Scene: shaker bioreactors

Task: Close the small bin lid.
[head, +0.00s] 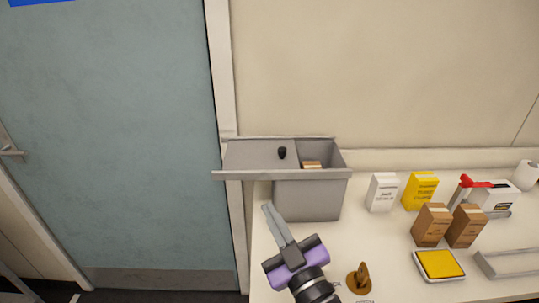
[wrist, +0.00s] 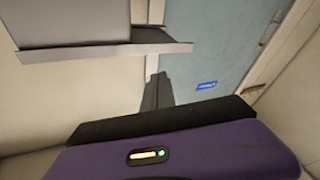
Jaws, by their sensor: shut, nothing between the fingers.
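The small grey bin (head: 308,200) stands on the table against the wall. Its flat grey lid (head: 248,156) sits off to the left on rails that stick out past the bin's left side. A black knob (head: 282,153) stands near the lid's right end. The right part of the bin's top is open, and a brown box (head: 312,165) shows inside. My gripper (head: 268,208) is shut and empty, below the front rail and just left of the bin. In the wrist view, my fingers (wrist: 157,90) point up below the grey rail (wrist: 110,49); the knob is hidden there.
White (head: 383,193) and yellow (head: 420,190) cartons stand right of the bin. Brown cartons (head: 431,225), a yellow-topped tray (head: 439,265) and a brown stand (head: 360,279) sit nearer the front. A blue-grey door (head: 110,140) is at the left. Free air lies left of the bin.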

